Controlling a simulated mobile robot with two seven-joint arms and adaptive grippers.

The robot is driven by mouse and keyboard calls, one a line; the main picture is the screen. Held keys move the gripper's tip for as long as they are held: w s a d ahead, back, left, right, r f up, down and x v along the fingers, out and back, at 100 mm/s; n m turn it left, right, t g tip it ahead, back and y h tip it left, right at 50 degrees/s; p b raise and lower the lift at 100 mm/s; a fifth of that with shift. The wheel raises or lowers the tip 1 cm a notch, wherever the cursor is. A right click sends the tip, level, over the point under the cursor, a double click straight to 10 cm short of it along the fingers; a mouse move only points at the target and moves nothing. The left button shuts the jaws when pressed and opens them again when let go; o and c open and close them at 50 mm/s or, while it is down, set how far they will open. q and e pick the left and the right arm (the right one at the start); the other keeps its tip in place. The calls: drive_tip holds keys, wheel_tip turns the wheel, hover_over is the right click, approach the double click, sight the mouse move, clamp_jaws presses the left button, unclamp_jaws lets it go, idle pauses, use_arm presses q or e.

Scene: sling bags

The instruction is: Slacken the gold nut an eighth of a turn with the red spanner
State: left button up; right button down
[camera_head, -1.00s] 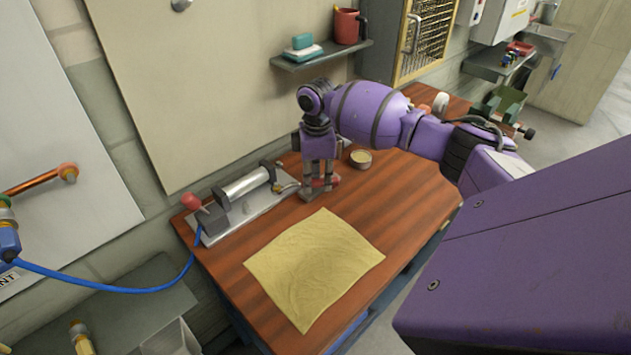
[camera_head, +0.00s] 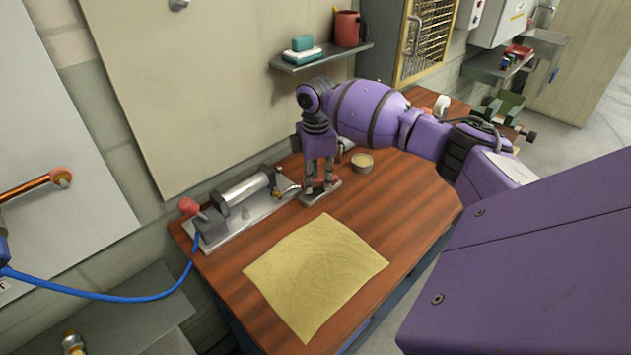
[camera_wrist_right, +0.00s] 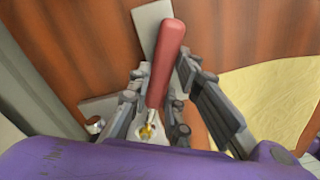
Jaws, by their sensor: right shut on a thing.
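My right gripper (camera_head: 319,187) points down over the wooden bench, close to the right end of the metal fixture plate. In the right wrist view, the red spanner's handle (camera_wrist_right: 166,60) lies between the gripper's fingers (camera_wrist_right: 160,112), which are shut on it. The handle's far end sticks out past the fingertips. The gold nut (camera_wrist_right: 147,131) shows as a small yellow piece near the base of the fingers; its seating is mostly hidden. The spanner's jaw is hidden, so I cannot tell whether it is around the nut. My left gripper is not in view.
A metal cylinder (camera_head: 247,188) and a red knob (camera_head: 189,206) sit on the fixture, with a blue hose (camera_head: 105,297). A yellow cloth (camera_head: 315,275) lies in front. A round tin (camera_head: 362,162) stands right of the gripper. A wall shelf (camera_head: 320,57) hangs behind.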

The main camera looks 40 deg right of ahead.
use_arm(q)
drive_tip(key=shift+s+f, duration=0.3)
use_arm(e)
drive_tip(key=shift+w+n, duration=0.3)
drive_tip(key=shift+w, duration=0.1)
